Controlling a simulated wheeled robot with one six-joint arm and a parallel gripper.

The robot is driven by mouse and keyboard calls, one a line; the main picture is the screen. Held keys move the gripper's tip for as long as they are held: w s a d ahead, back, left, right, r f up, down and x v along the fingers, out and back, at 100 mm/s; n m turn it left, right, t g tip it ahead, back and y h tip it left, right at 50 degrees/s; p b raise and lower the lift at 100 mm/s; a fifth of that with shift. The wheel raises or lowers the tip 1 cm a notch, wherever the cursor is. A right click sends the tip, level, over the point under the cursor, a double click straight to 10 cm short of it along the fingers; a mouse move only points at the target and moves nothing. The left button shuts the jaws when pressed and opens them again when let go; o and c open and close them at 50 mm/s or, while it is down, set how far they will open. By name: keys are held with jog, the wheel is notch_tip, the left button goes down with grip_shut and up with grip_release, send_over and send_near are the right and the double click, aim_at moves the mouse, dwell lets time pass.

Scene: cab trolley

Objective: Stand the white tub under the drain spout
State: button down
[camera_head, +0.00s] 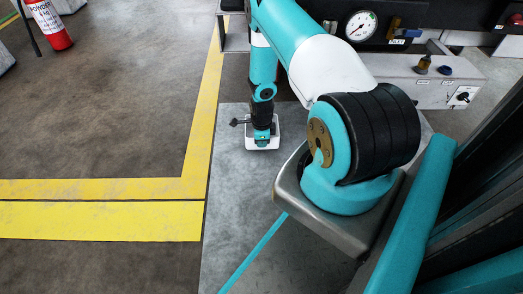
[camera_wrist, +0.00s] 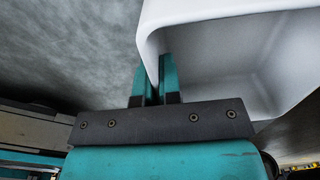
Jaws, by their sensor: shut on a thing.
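The white tub (camera_wrist: 215,60) fills the upper right of the wrist view, with its hollow inside showing. My gripper (camera_wrist: 155,82) is shut on the tub's near wall, one finger on each side of it. In the head view my gripper (camera_head: 263,136) points down over the grey floor plate, and the tub shows as a small white rim (camera_head: 250,144) around its tip. Most of the tub is hidden there by the gripper. I cannot tell whether it touches the floor. I cannot make out the drain spout with certainty.
A dark unit with a round gauge (camera_head: 361,26) and a grey box with a brass fitting (camera_head: 424,64) stand at upper right. A red extinguisher (camera_head: 49,24) is at upper left. Yellow floor lines (camera_head: 100,219) border open floor at left.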

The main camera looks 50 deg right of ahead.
aim_at(262, 149)
notch_tip(262, 149, down, 3)
jog(key=shift+f+b, duration=0.15)
jog(key=shift+b, duration=0.75)
jog(key=c, duration=1.7)
grip_release()
jog(key=shift+c, duration=0.2)
jog(key=o, duration=0.4)
jog(key=shift+o, duration=0.2)
